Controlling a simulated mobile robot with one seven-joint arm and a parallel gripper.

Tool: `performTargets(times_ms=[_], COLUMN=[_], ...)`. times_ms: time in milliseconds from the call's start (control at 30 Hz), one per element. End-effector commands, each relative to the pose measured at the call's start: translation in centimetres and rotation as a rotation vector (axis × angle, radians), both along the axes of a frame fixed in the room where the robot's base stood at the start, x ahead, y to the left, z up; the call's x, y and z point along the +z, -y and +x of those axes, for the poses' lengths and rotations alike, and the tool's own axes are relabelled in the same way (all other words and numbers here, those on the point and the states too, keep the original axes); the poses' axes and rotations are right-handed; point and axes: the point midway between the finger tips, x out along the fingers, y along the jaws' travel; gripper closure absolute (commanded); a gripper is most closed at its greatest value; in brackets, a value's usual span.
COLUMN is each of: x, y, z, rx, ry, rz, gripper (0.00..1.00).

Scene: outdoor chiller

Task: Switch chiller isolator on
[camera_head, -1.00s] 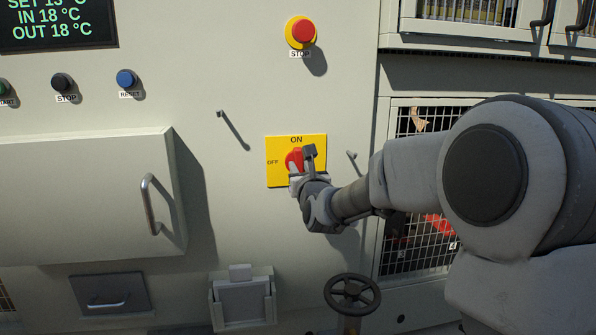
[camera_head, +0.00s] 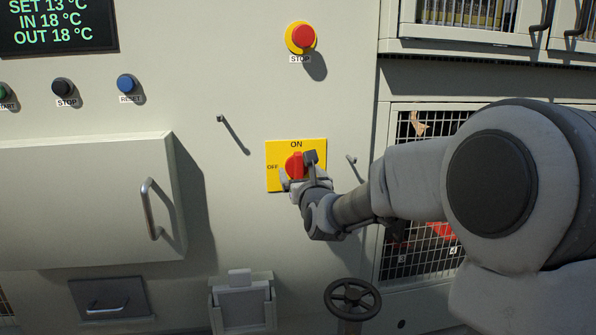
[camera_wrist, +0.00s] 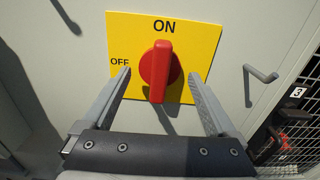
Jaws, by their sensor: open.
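The chiller isolator is a red rotary knob (camera_head: 295,165) on a yellow plate (camera_head: 275,151) marked ON at the top and OFF at the left. In the wrist view the knob (camera_wrist: 159,70) stands upright, in line with the ON mark on the plate (camera_wrist: 200,35). My gripper (camera_head: 298,170) is in front of the plate. In the wrist view my gripper (camera_wrist: 159,75) is open, one finger on each side of the knob, with visible gaps. The knob's lower part is partly hidden by my gripper in the head view.
A red stop button (camera_head: 303,37) is above the plate. Small hooked pegs (camera_head: 221,119) and (camera_head: 351,160) flank it. A handwheel (camera_head: 352,298) is below, and a box with a handle (camera_head: 151,208) juts out at left. Mesh doors (camera_head: 420,250) are at right.

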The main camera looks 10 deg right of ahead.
Motion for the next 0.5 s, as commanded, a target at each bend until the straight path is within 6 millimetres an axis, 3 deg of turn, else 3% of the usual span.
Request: performTargets(times_ms=[300,500], x=[0.1,0.4], y=[0.0,0.0], z=[-4.0,-5.5], rx=[-0.001,0.000], ry=[0.000,-0.004], rz=[-0.004,-0.001], gripper=[0.08,0.08])
